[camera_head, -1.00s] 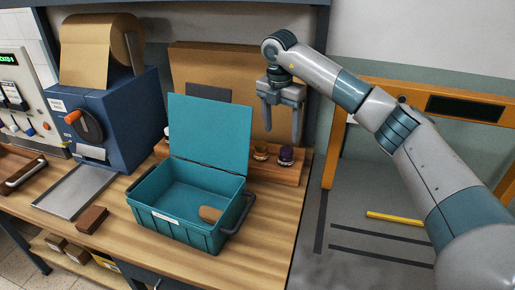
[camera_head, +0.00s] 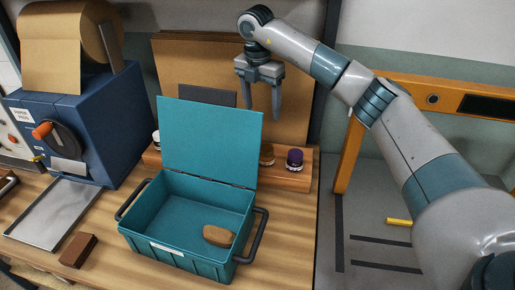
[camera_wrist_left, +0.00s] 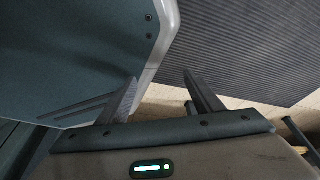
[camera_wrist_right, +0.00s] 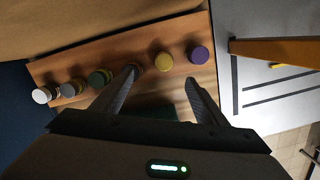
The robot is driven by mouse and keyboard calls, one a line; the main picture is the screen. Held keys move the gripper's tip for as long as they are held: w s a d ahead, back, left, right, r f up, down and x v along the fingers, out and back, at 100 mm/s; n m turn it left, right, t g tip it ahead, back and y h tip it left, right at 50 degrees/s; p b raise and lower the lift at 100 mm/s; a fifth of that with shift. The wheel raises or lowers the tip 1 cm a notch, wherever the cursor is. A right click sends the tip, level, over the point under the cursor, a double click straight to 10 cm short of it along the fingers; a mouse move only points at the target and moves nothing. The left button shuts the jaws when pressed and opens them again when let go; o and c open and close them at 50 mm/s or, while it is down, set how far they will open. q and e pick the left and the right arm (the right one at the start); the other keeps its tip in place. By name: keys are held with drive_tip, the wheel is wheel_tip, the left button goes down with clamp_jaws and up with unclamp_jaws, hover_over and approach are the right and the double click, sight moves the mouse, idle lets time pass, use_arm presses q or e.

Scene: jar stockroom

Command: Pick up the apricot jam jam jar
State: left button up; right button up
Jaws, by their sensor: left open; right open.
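A row of jars stands on a wooden rack (camera_head: 230,176) behind the teal crate. In the right wrist view the lids are white (camera_wrist_right: 42,95), grey (camera_wrist_right: 70,90), green (camera_wrist_right: 98,78), one mostly hidden behind a fingertip, yellow (camera_wrist_right: 164,60) and purple (camera_wrist_right: 198,54). No label is readable, so I cannot tell which is apricot jam. My right gripper (camera_head: 261,112) is open and empty, pointing down above the rack; the yellow lid shows beyond its finger gap (camera_wrist_right: 160,78). My left gripper (camera_wrist_left: 160,80) is open and empty, outside the head view.
The teal crate (camera_head: 185,247), its lid (camera_head: 208,140) raised, stands before the rack and hides several jars. A brown object (camera_head: 218,236) lies inside. A paper-roll machine (camera_head: 75,130), metal tray (camera_head: 52,215) and brown block (camera_head: 78,249) are left. Cardboard (camera_head: 290,75) stands behind the rack.

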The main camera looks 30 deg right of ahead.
drive_tip(key=p, duration=0.3)
approach(266, 146)
drive_tip(key=shift+f, duration=0.4)
drive_tip(key=f, duration=0.2)
drive_tip(key=f+p, duration=0.1)
drive_tip(key=shift+w+d+f, duration=0.1)
drive_tip(key=shift+d+f, duration=0.1)
drive_tip(key=shift+f, duration=0.15)
drive_tip(key=shift+w+f, duration=0.1)
drive_tip(key=shift+f, duration=0.4)
use_arm(q)
drive_tip(key=s+a+r+g, duration=0.1)
drive_tip(key=s+a+g, duration=0.1)
drive_tip(key=s, duration=0.7)
drive_tip(key=shift+s+a+r+g+y, duration=0.3)
drive_tip(key=shift+a+y, duration=0.1)
drive_tip(key=shift+a, duration=0.45)
drive_tip(key=shift+w, duration=0.1)
